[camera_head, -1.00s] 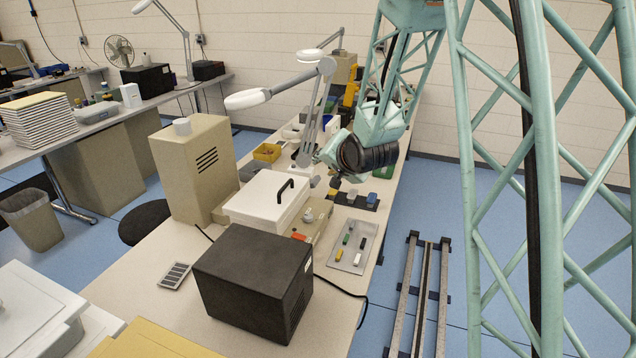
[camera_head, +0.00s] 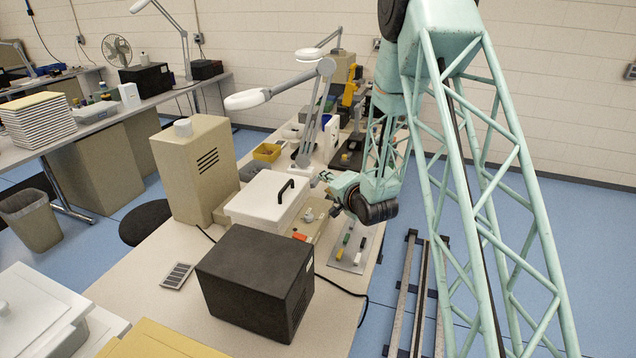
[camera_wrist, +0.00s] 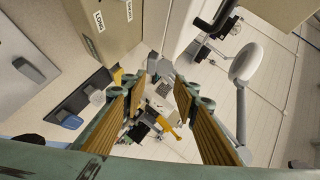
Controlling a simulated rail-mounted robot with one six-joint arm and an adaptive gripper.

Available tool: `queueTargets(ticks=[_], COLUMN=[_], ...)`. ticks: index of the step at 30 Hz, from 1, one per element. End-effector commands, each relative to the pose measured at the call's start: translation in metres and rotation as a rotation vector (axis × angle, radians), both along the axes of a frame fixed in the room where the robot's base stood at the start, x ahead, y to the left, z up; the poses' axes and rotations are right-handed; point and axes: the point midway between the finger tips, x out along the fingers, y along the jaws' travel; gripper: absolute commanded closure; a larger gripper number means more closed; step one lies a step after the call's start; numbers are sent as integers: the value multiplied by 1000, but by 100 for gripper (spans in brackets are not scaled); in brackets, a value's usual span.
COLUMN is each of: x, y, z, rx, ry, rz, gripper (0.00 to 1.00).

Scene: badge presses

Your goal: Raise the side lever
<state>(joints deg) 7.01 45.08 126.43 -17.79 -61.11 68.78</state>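The press has a white cover (camera_head: 262,196) with a black handle (camera_head: 285,188) and a beige base (camera_head: 314,229) bearing a grey knob and an orange part. My gripper (camera_head: 325,178) is at the right rear side of this press, small and partly hidden by my wrist. In the wrist view my gripper (camera_wrist: 158,88) is open, with its ribbed fingers apart and nothing gripped. A beige panel with "LONG" and another label (camera_wrist: 100,35) is at upper left there. A small grey piece (camera_wrist: 155,64) shows beyond the fingertips; I cannot tell whether it is the side lever.
A dark box (camera_head: 255,280) stands in front of the press and a tall beige cabinet (camera_head: 195,165) to its left. A grey tray (camera_head: 340,262) with small coloured pieces lies to the right. A magnifier lamp (camera_head: 325,95) rises behind.

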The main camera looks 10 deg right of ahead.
Motion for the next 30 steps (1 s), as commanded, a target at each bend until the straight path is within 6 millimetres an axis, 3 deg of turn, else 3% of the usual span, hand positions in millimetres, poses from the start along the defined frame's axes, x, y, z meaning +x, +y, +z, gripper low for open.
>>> queueTargets(ticks=[3,11,30], x=[4,7,12], y=[1,3,4], z=[-15,-30,-33], rx=[41,96,103], ry=[-14,-38,-42], rz=[-4,-9,-9], gripper=[73,73,73])
